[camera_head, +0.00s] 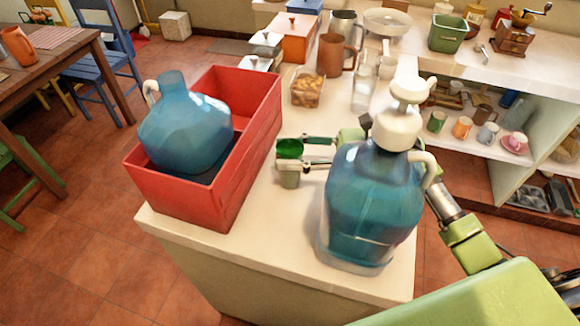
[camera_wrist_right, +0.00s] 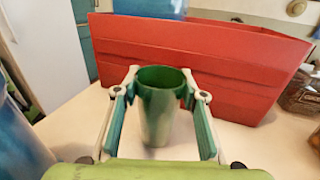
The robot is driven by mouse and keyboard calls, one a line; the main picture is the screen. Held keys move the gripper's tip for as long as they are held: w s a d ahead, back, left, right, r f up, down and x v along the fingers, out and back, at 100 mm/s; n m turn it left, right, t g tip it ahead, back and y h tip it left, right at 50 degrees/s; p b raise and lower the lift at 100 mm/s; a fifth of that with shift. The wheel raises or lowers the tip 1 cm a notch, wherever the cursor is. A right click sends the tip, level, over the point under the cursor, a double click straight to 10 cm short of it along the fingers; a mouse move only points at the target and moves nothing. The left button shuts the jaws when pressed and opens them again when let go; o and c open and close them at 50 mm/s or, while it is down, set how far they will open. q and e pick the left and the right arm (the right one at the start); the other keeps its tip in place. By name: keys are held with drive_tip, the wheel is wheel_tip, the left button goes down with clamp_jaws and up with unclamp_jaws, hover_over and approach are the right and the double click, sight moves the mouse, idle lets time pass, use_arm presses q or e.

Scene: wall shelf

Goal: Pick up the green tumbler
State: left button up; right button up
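The green tumbler (camera_head: 289,150) stands upright on the white counter, between the red crate and the large blue jug at right in the head view. In the right wrist view the tumbler (camera_wrist_right: 157,108) is in the centre, its open rim facing up. My right gripper (camera_head: 291,152) reaches in from behind the jug, with its fingers at the two sides of the tumbler. In the wrist view the right gripper (camera_wrist_right: 160,76) is open, with gaps between its pads and the tumbler's lower wall. My left gripper is not in view.
The large blue jug (camera_head: 372,205) with a white pump hides part of my right arm. The red crate (camera_head: 248,165) holds another blue jug (camera_head: 185,125). A jar of food (camera_head: 307,90), a brown mug (camera_head: 335,56) and a clear bottle (camera_head: 362,88) stand further back.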

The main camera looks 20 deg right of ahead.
drive_tip(key=c, duration=0.3)
drive_tip(key=shift+r, duration=0.15)
